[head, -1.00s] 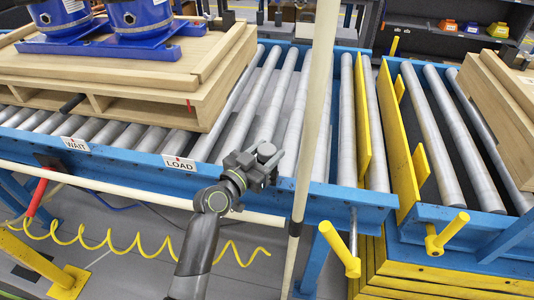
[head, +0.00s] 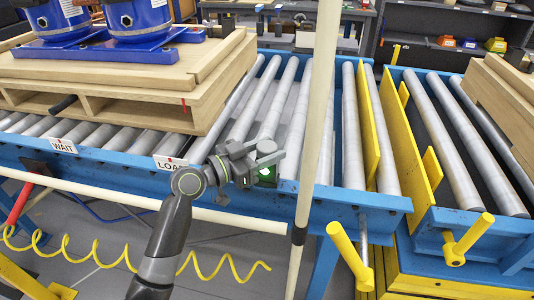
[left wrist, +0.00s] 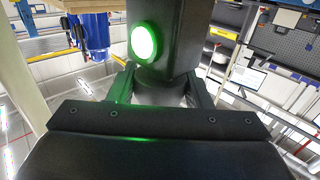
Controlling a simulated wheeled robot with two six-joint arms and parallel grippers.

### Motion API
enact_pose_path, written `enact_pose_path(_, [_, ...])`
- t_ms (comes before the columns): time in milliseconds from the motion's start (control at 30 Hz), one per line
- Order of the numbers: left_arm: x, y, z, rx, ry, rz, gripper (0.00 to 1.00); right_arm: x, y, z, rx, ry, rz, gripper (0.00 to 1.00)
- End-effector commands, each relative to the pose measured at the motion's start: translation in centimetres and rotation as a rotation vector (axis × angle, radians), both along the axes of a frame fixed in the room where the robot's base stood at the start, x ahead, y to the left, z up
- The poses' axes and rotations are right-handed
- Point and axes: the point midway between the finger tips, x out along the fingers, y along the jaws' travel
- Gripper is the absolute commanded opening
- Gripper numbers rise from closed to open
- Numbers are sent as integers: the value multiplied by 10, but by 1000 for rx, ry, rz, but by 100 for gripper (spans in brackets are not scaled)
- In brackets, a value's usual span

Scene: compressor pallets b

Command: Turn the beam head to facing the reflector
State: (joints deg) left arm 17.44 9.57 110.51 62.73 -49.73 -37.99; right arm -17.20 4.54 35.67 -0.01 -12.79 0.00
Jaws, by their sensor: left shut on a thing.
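The beam head (head: 266,177) is a small dark box with a lit green round lamp, at the near blue rail of the roller conveyor. In the left wrist view the beam head (left wrist: 172,50) stands close in front of the camera, its green lamp facing it. My left gripper (head: 262,161) is shut on the beam head, with a finger at each side of it in the wrist view (left wrist: 165,88). The gripper partly hides the box in the head view. I cannot make out the reflector. My right gripper is not in view.
A pale upright pole (head: 318,110) stands just right of the gripper. A wooden pallet (head: 170,95) with blue compressors (head: 138,16) rests on the rollers at left. Yellow handles (head: 348,256) stick out at right. A coiled yellow hose (head: 130,262) hangs below the rail.

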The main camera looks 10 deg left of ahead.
Motion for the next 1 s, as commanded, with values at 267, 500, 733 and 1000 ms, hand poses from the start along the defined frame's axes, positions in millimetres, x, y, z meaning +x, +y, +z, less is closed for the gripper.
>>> enact_pose_path(267, [0,0,-1,1,1,1,59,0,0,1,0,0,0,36])
enact_pose_path(500, [0,0,0,1,1,1,66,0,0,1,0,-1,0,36])
enact_pose_path(733, [-1,1,-1,1,1,2,66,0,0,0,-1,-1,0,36])
enact_pose_path(1000, [-23,23,-3,7,0,2,66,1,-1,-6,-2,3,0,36])
